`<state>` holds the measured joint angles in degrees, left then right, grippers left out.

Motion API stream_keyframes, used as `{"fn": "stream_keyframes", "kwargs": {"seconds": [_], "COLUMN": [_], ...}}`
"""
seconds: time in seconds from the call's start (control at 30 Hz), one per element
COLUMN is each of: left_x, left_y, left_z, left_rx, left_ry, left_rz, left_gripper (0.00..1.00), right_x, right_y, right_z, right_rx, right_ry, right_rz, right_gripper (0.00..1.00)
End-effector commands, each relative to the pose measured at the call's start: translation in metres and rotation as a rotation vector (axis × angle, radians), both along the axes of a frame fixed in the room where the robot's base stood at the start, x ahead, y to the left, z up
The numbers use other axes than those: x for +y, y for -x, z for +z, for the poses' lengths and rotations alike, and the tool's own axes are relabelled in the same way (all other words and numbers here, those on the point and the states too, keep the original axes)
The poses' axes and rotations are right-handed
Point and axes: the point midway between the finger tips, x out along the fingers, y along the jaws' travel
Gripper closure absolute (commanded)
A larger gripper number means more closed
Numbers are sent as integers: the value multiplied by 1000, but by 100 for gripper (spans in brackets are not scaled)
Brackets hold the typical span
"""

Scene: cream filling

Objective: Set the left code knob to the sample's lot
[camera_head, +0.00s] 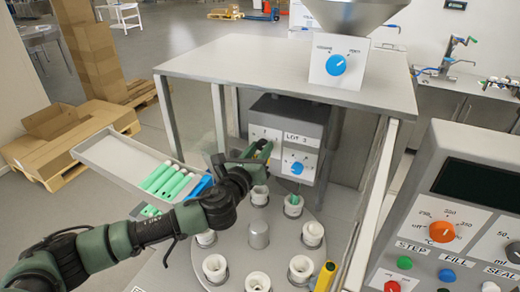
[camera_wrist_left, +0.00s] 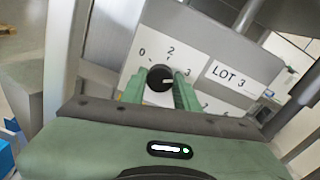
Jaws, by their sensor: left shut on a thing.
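The code box (camera_head: 286,122) hangs under the table and carries two dial panels and a label, LOT 3 (camera_head: 298,138). The label also shows in the left wrist view (camera_wrist_left: 232,77). My left gripper (camera_wrist_left: 155,92) is shut on the left code knob (camera_wrist_left: 159,76), a black round knob, with a green finger on either side. The knob's white mark points right, roughly toward the 3; a 0 and a 2 also show on its dial. In the head view my left gripper (camera_head: 257,153) covers this knob. The blue right knob (camera_head: 297,167) is uncovered.
A turntable (camera_head: 258,212) with several white cups stands below the box. A grey tray (camera_head: 115,158) with green tubes lies left of my arm. A hopper (camera_head: 350,12) and blue-knobbed panel (camera_head: 337,65) are above. A control console (camera_head: 450,220) stands at right.

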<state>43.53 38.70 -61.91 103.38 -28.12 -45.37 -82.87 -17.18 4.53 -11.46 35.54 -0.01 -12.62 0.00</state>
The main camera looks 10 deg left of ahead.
Motion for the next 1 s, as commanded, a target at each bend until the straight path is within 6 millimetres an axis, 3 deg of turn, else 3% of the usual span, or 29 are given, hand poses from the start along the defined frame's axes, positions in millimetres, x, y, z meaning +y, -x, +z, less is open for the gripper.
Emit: {"fn": "stream_keyframes", "kwargs": {"seconds": [0.1, 0.13, 0.2, 0.57, 1.0], "left_x": [1, 1, 0, 1, 11], "left_y": [0, 0, 0, 3, 64], "left_z": [-1, -1, -1, -1, -1], "left_rx": [1, 1, 1, 1, 2], "left_ry": [-2, -2, -1, 1, 1], "left_rz": [1, 1, 1, -1, 0], "left_gripper": [100, 61, 48, 48, 48], "right_x": [0, 0, 0, 0, 0], "right_y": [0, 0, 0, 0, 0], "right_z": [0, 0, 0, -2, -27], "right_rx": [0, 0, 0, 0, 0], "right_ry": [0, 0, 0, 0, 1], "right_rz": [0, 0, 0, 0, 0], "right_gripper": [64, 64, 64, 64, 64]}}
